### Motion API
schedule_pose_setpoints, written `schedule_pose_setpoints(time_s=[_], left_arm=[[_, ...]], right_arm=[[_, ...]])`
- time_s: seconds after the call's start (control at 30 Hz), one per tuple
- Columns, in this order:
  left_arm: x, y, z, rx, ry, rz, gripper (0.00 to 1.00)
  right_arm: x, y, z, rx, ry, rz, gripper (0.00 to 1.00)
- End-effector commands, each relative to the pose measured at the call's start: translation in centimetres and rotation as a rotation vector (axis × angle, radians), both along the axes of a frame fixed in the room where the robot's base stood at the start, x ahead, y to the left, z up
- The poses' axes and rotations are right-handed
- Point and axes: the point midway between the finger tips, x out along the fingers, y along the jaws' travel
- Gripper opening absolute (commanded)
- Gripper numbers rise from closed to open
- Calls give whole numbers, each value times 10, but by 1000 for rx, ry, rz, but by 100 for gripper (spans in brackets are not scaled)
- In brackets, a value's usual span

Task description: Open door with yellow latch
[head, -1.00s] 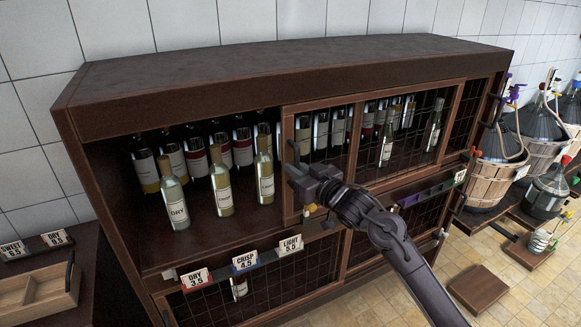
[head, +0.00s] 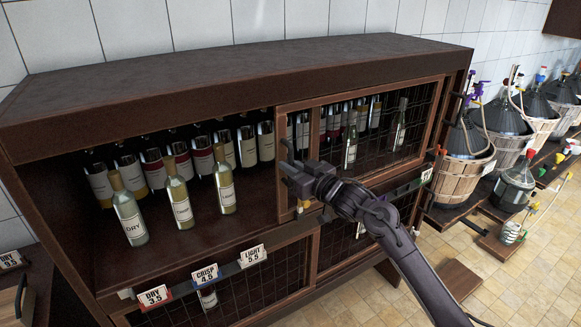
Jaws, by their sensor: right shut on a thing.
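The wire-mesh door with a dark wooden frame (head: 360,92) covers the right part of the cabinet's upper shelf. A small yellow latch (head: 306,204) shows low on its left upright, just below my gripper. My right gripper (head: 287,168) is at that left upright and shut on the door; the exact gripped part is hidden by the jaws. My right arm reaches in from the lower right. The upper shelf left of the door is uncovered. My left gripper is not in view.
Pale bottles (head: 178,195) stand in front of dark bottles on the open shelf. Price tags (head: 206,273) line the shelf edge, above lower mesh doors. Demijohns in baskets (head: 463,160) stand to the right. A low wooden block (head: 455,280) is on the tiled floor.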

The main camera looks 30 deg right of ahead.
Motion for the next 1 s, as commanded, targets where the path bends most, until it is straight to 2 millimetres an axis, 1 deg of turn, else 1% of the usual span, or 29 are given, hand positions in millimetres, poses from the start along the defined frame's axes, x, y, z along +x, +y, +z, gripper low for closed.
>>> schedule_pose_setpoints(time_s=[0.03,0.13,0.37,0.47,0.57,0.83,1.0], left_arm=[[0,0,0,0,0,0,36],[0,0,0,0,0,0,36],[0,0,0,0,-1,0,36],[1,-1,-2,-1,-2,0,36],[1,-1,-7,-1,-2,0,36],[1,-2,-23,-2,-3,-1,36],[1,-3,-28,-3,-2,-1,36]], right_arm=[[0,0,1,-1,0,0,17],[0,0,1,-1,0,1,30],[0,1,0,-1,0,1,30],[-3,0,-1,-1,0,1,30],[-14,-3,-3,-3,-1,0,30],[-57,-13,-4,-3,1,0,30],[-72,-17,-2,-1,1,0,30]])
